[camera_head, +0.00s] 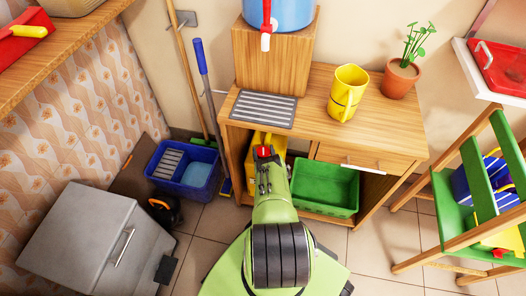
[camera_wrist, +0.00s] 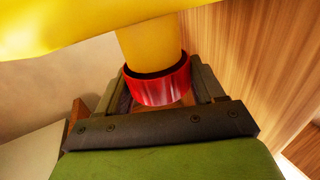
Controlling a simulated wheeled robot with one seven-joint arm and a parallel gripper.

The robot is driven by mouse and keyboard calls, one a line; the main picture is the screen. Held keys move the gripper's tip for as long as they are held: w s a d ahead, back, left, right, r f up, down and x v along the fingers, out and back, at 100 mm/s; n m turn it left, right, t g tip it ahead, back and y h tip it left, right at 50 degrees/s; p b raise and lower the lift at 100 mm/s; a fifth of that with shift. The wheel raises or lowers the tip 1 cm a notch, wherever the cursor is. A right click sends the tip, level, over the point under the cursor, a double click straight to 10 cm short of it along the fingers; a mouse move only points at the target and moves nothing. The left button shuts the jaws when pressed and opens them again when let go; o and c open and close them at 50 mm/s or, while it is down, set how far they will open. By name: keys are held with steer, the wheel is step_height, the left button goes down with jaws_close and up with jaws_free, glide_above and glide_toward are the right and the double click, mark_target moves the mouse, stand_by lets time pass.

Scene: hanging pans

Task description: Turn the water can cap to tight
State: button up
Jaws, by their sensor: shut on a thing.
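The yellow water can (camera_head: 251,158) stands in the left opening of the wooden cabinet, partly hidden by my arm. Its red cap (camera_head: 264,151) shows at my gripper's tip in the head view. In the wrist view the red cap (camera_wrist: 160,84) sits around the end of the can's yellow neck (camera_wrist: 149,45). My gripper (camera_wrist: 162,90) is shut on the cap, with one finger at its left side and one at its right. The frames do not show how tight the cap sits.
A green crate (camera_head: 325,187) fills the cabinet's right opening. A blue bucket (camera_head: 184,170) and a blue-handled mop (camera_head: 207,90) stand left of the cabinet. A grey box (camera_head: 92,240) is at lower left, and a green-and-wood rack (camera_head: 470,190) is at right.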

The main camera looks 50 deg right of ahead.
steer(key=c, duration=0.5)
steer(key=shift+o, duration=0.2)
steer(key=shift+m+g+h, duration=1.6)
steer(key=shift+g, duration=0.4)
steer(key=o, duration=1)
steer(key=shift+a, duration=0.1)
